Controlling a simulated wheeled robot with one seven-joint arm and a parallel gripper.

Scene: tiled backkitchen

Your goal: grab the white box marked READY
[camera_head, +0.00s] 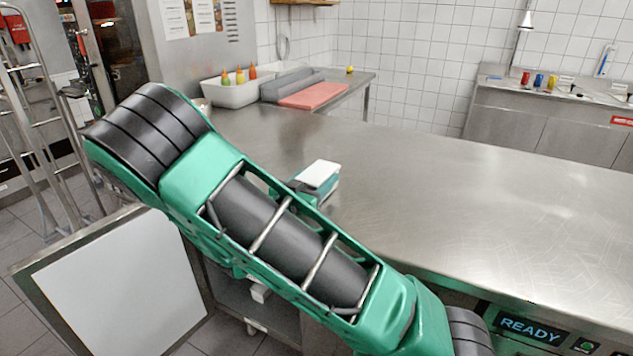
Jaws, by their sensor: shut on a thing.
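A small white box (318,174) shows just beyond my green arm, over the near left part of the steel table. Its pale top faces up, and no READY lettering can be read on it from here. My gripper (307,189) is mostly hidden behind my arm. Green parts of it show against the sides of the box, and it is shut on the box. The fingertips are not clearly visible, and I cannot tell whether the box touches the tabletop.
The steel table (450,195) is wide and clear to the right. At its far left stand a white bin (238,92) with bottles, a red board (315,95) and a grey block. A framed white panel (120,285) stands at lower left, near a metal rack (40,110). A counter stands at back right.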

